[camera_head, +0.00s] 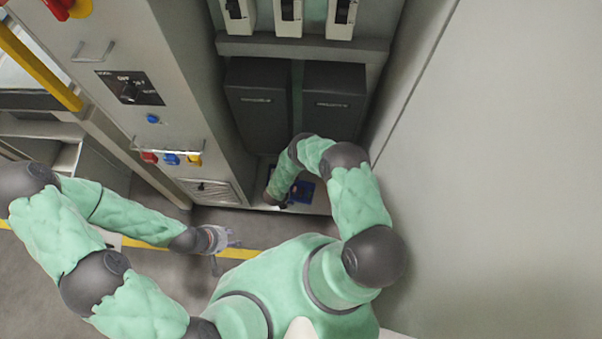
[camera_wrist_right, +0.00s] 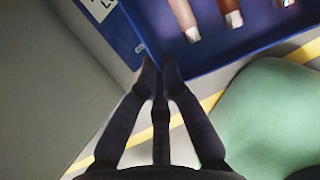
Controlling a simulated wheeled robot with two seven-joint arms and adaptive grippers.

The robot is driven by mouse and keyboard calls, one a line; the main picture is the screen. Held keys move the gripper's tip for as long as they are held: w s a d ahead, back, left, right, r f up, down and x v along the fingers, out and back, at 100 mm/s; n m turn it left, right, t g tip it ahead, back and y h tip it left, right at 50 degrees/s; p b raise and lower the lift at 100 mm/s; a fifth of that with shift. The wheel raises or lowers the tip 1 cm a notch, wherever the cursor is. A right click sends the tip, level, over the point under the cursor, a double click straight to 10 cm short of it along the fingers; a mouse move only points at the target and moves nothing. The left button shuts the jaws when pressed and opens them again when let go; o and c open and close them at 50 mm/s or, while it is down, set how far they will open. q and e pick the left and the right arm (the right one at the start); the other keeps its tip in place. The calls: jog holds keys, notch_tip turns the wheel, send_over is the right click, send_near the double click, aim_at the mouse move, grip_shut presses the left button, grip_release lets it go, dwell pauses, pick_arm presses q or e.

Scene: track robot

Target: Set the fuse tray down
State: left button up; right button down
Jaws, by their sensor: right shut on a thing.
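The blue fuse tray (camera_head: 303,193) shows partly in the head view, low at the foot of the open cabinet and partly behind my right arm. In the right wrist view the tray (camera_wrist_right: 215,66) fills the top, with copper-coloured fuses (camera_wrist_right: 184,20) lying in it. My right gripper (camera_wrist_right: 160,68) is shut on the tray's near edge. Whether the tray touches a surface beneath it I cannot tell. My left gripper (camera_head: 225,240) hangs apart from the tray, left of it, over the floor; its fingers are too small to judge.
Two dark boxes (camera_head: 258,100) stand in the cabinet above the tray. A panel with a rotary switch (camera_head: 130,88) and a handle rail is to the left. A plain grey wall (camera_head: 500,180) closes the right side. Yellow tape (camera_head: 240,253) crosses the floor.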

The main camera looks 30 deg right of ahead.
aim_at(296, 191)
jog(key=shift+n+t, duration=0.3)
jog(key=shift+n, duration=0.5)
jog(key=d+f+b, duration=0.1)
jog(key=d+f, duration=0.3)
jog(key=d+f+b, duration=0.1)
jog(key=d, duration=0.1)
jog(key=shift+w+d+f+b, duration=0.25)
jog(key=shift+f+b, duration=0.05)
jog(key=shift+f, duration=0.1)
jog(key=d+f+b, duration=0.1)
jog(key=d+f, duration=0.1)
jog(key=d+f+b, duration=0.1)
jog(key=d+f, duration=0.1)
jog(key=shift+w+d+f, duration=0.15)
jog(key=shift+d+f, duration=0.05)
jog(key=shift+f, duration=0.15)
jog(key=shift+d+f+b, duration=0.45)
jog(key=shift+f+b, duration=0.05)
jog(key=shift+b, duration=0.05)
jog(key=f+b, duration=0.2)
jog(key=f, duration=0.1)
jog(key=shift+w+d+f, duration=0.1)
jog(key=shift+d+f, duration=0.1)
jog(key=shift+f, duration=0.1)
pick_arm(q)
notch_tip(296, 191, down, 8)
jog(key=shift+w+r, duration=0.25)
jog(key=shift+w, duration=0.15)
pick_arm(e)
jog(key=shift+r, duration=0.1)
